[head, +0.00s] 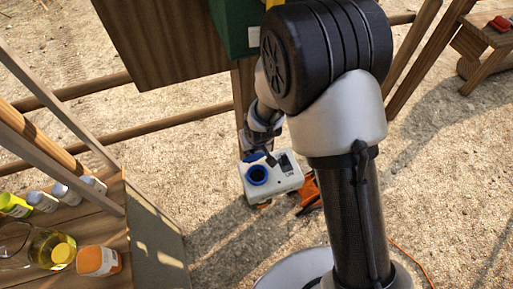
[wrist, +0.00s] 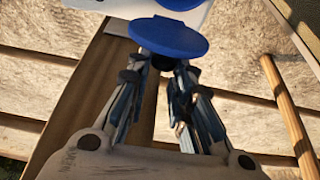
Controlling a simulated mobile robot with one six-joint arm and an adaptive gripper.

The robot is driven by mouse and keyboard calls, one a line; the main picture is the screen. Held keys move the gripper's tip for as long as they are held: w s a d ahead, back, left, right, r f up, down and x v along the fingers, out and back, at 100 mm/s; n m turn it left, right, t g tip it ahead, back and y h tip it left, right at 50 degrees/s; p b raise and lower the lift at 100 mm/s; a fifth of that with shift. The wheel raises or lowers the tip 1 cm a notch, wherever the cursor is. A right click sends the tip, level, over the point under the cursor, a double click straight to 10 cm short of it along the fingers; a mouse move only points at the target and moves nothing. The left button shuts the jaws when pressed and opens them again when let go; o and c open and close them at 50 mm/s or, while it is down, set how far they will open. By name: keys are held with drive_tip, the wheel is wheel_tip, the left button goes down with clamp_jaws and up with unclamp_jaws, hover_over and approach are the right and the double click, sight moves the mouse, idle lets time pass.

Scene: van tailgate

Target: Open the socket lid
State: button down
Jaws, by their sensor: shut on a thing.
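A white socket box (head: 283,184) sits low in the middle of the head view, at the end of a wooden post. Its round blue socket (head: 258,174) shows a dark centre, and the blue lid (head: 252,156) stands up at its far edge. In the wrist view the lid (wrist: 168,37) is a blue disc right at my fingertips, with part of the white box and another blue round part behind it. My gripper (wrist: 164,64) is shut on the lid's near edge. In the head view my gripper (head: 270,156) is small and partly hidden by my arm.
A wooden shelf (head: 105,203) with bottles and an orange-labelled jar (head: 97,261) stands at the left. A green box (head: 232,28) and a wooden panel (head: 160,40) are above the socket box. An orange object (head: 309,190) lies beside it.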

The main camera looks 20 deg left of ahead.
drive_tip(key=shift+w+a+f, duration=0.1)
drive_tip(key=shift+w+a, duration=0.3)
drive_tip(key=shift+w, duration=0.2)
drive_tip(key=c, duration=1.4)
unclamp_jaws()
drive_tip(key=shift+f, duration=0.1)
drive_tip(key=v, duration=1.2)
